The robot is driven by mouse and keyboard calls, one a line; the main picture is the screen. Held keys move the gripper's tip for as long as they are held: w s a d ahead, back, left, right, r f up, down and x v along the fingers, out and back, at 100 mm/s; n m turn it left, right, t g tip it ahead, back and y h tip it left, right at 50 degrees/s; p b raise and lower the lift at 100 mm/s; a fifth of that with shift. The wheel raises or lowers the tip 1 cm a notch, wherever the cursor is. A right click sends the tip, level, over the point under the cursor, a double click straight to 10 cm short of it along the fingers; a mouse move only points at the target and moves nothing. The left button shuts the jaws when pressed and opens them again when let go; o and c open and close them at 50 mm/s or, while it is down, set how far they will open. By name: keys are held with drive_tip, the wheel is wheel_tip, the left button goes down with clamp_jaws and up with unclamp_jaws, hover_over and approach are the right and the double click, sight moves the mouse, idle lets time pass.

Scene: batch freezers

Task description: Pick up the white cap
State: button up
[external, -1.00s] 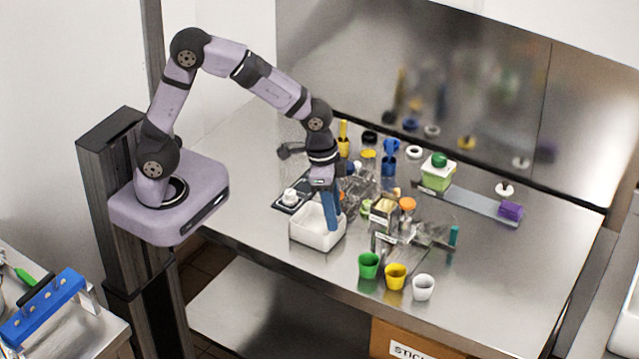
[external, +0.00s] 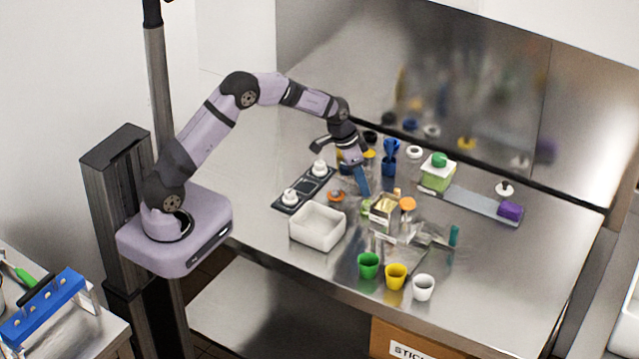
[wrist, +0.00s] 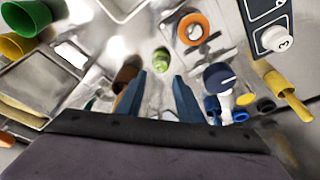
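A white ring-shaped cap (external: 414,152) lies flat near the back edge of the table in the external view. It is to the right of my gripper (external: 362,180) and farther back. My gripper points down over the middle of the table, with its blue fingers apart and nothing visible between them. The fingers (wrist: 159,80) also show spread in the wrist view. I cannot make out the white cap with certainty in the wrist view.
A white bin (external: 318,242) and a black tray with white knobs (external: 290,198) are left of my gripper. A gold-and-silver box (external: 383,212) and a blue object (external: 389,164) are close by. Cups, including a green one (external: 369,265), line the front.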

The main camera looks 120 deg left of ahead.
sight(367, 203)
drive_tip(key=shift+p+x, duration=1.45)
drive_tip(key=shift+x, duration=2)
drive_tip(key=shift+s+d, duration=0.1)
drive_tip(key=shift+s, duration=0.05)
drive_tip(key=c, duration=0.8)
